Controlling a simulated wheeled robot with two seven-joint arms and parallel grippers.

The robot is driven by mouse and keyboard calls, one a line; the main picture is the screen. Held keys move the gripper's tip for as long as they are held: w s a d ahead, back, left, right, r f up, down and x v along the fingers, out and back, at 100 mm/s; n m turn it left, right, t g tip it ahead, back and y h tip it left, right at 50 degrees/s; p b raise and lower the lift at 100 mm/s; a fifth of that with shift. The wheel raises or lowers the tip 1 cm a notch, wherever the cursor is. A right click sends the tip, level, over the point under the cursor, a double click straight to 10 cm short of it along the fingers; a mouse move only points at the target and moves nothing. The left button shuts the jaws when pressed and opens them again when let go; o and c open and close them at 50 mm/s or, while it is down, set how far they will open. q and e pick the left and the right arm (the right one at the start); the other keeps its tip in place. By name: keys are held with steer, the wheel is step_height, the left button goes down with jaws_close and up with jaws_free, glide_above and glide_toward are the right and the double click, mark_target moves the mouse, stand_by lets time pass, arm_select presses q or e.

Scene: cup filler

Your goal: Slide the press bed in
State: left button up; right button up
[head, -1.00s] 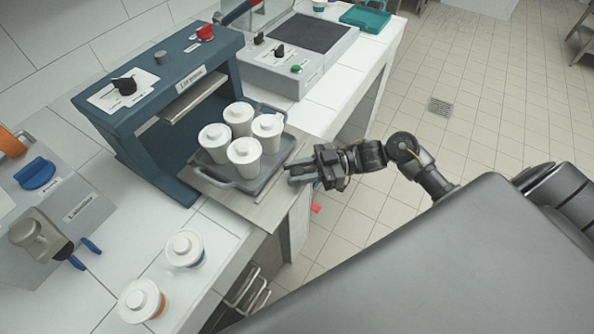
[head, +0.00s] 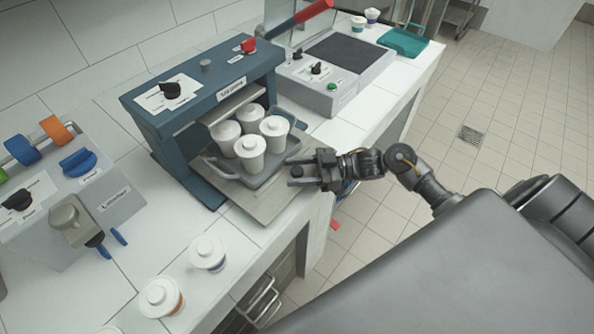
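The blue press (head: 205,103) stands on the white counter. Its metal bed (head: 262,205) sticks out at the front right, bearing a grey tray (head: 236,178) with several lidded white cups (head: 251,152). The rear cups are partly under the press head. My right gripper (head: 292,172) is at the bed's outer right side, level with the tray. Its two fingers are apart, with a small dark knob (head: 297,171) seen between them; whether they touch it I cannot tell. My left gripper is not in view.
A grey machine with a dark top (head: 345,60) stands right of the press, and a labelled grey machine (head: 75,200) stands left. Lidded cups (head: 207,253) stand on the front counter. A teal tray (head: 403,40) lies at the far end. Open floor lies right.

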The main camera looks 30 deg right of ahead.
steer(key=shift+s+d+f, duration=0.1)
steer(key=shift+d, duration=0.15)
steer(key=b+v, duration=0.3)
steer(key=v, duration=0.7)
steer(key=shift+d, duration=0.15)
